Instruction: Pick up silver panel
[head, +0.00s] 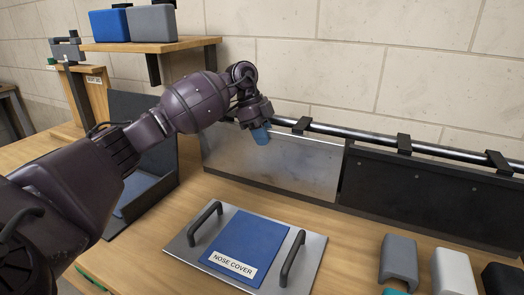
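A flat silver panel (300,168) stands almost upright in a dark holder along the back of the wooden bench. My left gripper (261,136) comes in from the left, its blue fingertips pointing down at the panel's upper part. In the picture the fingertips overlap the panel. I cannot tell whether they touch it or are in front of it, or whether they are open or shut. My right gripper is not in view.
A silver plate with two dark handles and a blue patch marked NOSE COVER (245,250) lies on the bench in front. A black panel (430,195) stands right of the silver one. A rail (350,133) with clamps runs behind. Grey (398,260) and white (452,272) blocks stand at right.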

